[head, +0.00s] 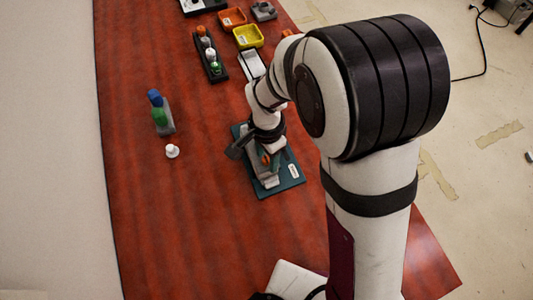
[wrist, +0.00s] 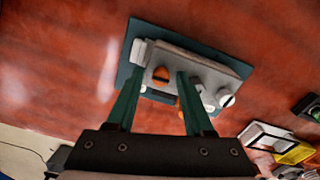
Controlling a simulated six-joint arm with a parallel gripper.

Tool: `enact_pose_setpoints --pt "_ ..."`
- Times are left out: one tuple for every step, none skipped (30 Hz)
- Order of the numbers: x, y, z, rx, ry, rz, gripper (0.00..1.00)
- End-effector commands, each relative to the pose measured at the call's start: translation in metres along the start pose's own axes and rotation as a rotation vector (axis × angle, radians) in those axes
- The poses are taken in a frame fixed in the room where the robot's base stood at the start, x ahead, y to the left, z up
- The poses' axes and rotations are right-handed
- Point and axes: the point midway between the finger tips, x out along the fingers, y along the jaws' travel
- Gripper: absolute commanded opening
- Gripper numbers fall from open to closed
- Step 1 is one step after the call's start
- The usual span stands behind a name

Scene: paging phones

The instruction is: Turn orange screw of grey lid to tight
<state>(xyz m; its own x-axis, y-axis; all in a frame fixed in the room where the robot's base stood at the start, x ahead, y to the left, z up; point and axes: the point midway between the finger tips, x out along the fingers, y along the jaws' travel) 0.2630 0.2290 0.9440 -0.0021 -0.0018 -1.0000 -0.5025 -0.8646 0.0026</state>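The grey lid (wrist: 205,66) lies on a dark teal base plate (wrist: 136,42), which also shows under my arm in the head view (head: 288,187). An orange screw (wrist: 161,75) with a slot in its head stands on the lid. My gripper (wrist: 160,71) is open, with one green finger to either side of this screw and a visible gap to each. A second orange piece (wrist: 179,100) shows partly beside the right finger. In the head view my wrist hides part of the lid.
A holder with blue and green screws (head: 158,112) and a loose white piece (head: 172,151) stand left of the plate. A black rack (head: 211,57), a yellow bin (head: 248,36) and an orange bin (head: 232,17) lie farther back. The table's left front is clear.

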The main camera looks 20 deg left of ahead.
Motion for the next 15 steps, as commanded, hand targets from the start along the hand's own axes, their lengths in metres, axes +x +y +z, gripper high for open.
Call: enact_pose_setpoints --pt "0.000 0.000 0.000 0.000 0.000 -0.001 0.56" --pt "0.000 0.000 0.000 0.000 0.000 -0.001 0.56" --pt "0.000 0.000 0.000 0.000 0.000 -0.001 0.56" --pt "0.000 -0.001 0.000 -0.001 0.001 -0.001 0.56" --pt "0.000 -0.001 0.000 -0.001 0.001 -0.001 0.56" --pt "0.000 -0.001 0.000 -0.001 0.001 -0.002 0.56" --pt "0.000 -0.001 0.000 -0.001 0.001 -0.002 0.56" --pt "-0.001 -0.001 0.000 -0.001 0.001 -0.002 0.56" --pt "-0.002 -0.001 0.000 -0.001 0.001 -0.003 0.56" --pt "-0.004 -0.001 0.000 -0.001 0.001 -0.003 0.56" --pt "-0.007 -0.002 -0.001 -0.002 0.002 -0.005 0.56" --pt "-0.012 -0.002 -0.001 -0.002 0.002 -0.006 0.56" --pt "-0.017 -0.002 -0.001 -0.003 0.003 -0.007 0.56" --pt "-0.024 -0.002 -0.001 -0.002 0.003 -0.008 0.56" --pt "-0.034 -0.002 -0.001 0.000 0.003 -0.009 0.56"
